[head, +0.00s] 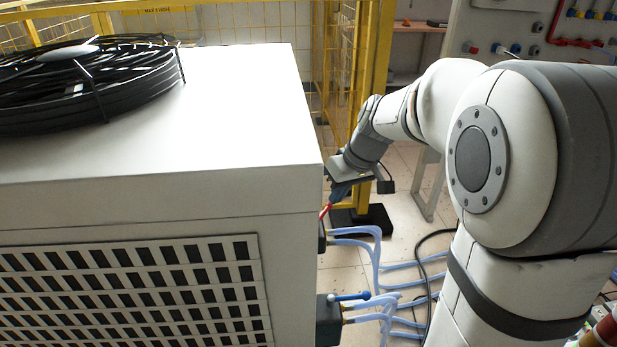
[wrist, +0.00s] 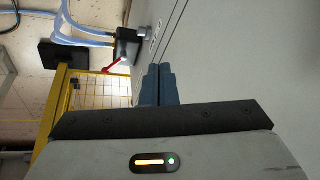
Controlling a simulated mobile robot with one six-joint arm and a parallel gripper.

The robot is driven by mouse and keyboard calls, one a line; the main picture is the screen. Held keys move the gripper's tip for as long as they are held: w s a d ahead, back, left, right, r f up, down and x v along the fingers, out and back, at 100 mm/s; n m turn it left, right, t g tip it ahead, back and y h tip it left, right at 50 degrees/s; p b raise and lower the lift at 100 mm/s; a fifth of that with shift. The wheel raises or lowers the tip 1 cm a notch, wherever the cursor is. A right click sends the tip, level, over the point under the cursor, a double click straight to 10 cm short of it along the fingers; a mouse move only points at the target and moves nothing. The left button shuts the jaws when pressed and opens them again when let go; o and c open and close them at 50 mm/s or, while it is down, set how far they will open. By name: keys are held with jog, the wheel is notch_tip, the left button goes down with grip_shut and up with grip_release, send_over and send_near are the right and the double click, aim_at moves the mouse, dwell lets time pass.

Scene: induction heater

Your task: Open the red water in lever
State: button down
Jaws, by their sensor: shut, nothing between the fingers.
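The red lever (head: 325,211) sticks up from a dark valve block on the right side of the white cabinet. In the wrist view the red lever (wrist: 114,65) slants away from its dark valve block (wrist: 127,46). My gripper (head: 336,190) is beside the cabinet's right side, just above the red lever in the head view. In the wrist view its dark fingers (wrist: 160,70) are together and empty. A gap shows between the fingertips and the lever, so they look apart.
A blue lever (head: 350,297) sits on a lower valve block (head: 328,318). Pale blue hoses (head: 375,245) run from both blocks to the floor. A yellow mesh fence (head: 372,70) stands behind. The white cabinet (head: 230,110) fills the left, with a black fan on top.

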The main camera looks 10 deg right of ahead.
jog(key=w+d+f+n+y+b, duration=0.1)
jog(key=w+f+n+y+b, duration=0.2)
jog(key=w+f, duration=0.7)
jog(key=n+t+b, duration=0.2)
jog(key=n+b, duration=0.1)
jog(key=b, duration=0.2)
send_over(323, 214)
jog(key=d, duration=0.3)
notch_tip(323, 214, down, 10)
jog(key=shift+y, duration=0.4)
jog(key=x, duration=0.3)
jog(key=d+f+b+x, duration=0.1)
jog(key=x, duration=0.2)
jog(key=b+x, duration=0.1)
jog(key=x, duration=0.2)
jog(key=shift+s+d+f, duration=0.15)
jog(key=shift+d, duration=0.2)
jog(key=shift+s+d+f, duration=0.15)
jog(key=shift+s+d, duration=0.25)
jog(key=shift+d, duration=0.1)
